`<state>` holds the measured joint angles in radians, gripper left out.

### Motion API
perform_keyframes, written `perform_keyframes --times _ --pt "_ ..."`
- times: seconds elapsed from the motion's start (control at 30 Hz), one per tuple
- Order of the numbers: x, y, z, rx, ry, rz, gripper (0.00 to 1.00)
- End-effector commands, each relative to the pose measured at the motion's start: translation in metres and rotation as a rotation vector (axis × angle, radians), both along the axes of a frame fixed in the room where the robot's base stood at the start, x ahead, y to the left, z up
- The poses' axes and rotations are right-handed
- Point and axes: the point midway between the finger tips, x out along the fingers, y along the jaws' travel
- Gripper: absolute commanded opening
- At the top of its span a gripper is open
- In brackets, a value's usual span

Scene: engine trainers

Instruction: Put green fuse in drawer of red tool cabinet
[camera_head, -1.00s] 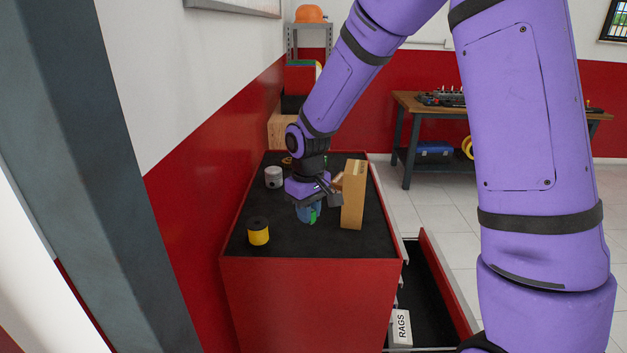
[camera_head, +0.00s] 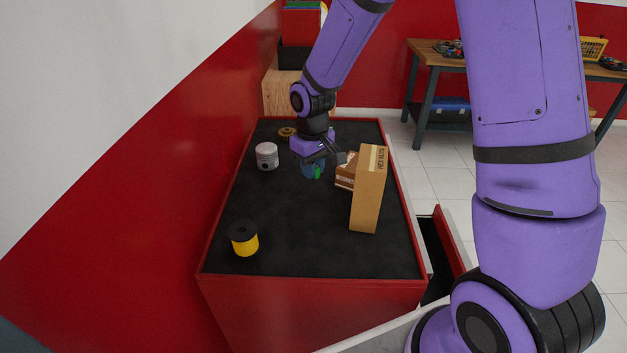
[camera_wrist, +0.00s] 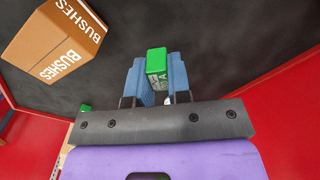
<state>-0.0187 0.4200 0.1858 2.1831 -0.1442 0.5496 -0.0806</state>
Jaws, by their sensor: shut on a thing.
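The green fuse (camera_wrist: 156,62) is held between the blue fingers of my gripper (camera_wrist: 155,76); part of its lettering shows. In the head view my gripper (camera_head: 313,169) points down over the black top of the red tool cabinet (camera_head: 290,300), and a bit of the green fuse (camera_head: 317,173) shows between its fingers. How far the fuse is above the top is hard to tell. The drawer (camera_head: 457,243) stands open on the cabinet's right side; its dark inside is partly hidden by my arm.
A tall hex nuts box (camera_head: 367,195) and a smaller brown box (camera_head: 345,171) stand just right of my gripper, towards the drawer. A piston-like grey part (camera_head: 266,156) and a yellow-black cylinder (camera_head: 244,240) stand at left. A workbench (camera_head: 425,58) stands behind.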

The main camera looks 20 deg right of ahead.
Motion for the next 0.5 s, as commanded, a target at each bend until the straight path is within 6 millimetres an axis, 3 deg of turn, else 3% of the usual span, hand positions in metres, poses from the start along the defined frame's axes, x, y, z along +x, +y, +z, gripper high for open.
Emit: perform_keyframes --times 0.5 --pt "0.000 0.000 -0.054 -0.001 0.002 0.002 0.00"
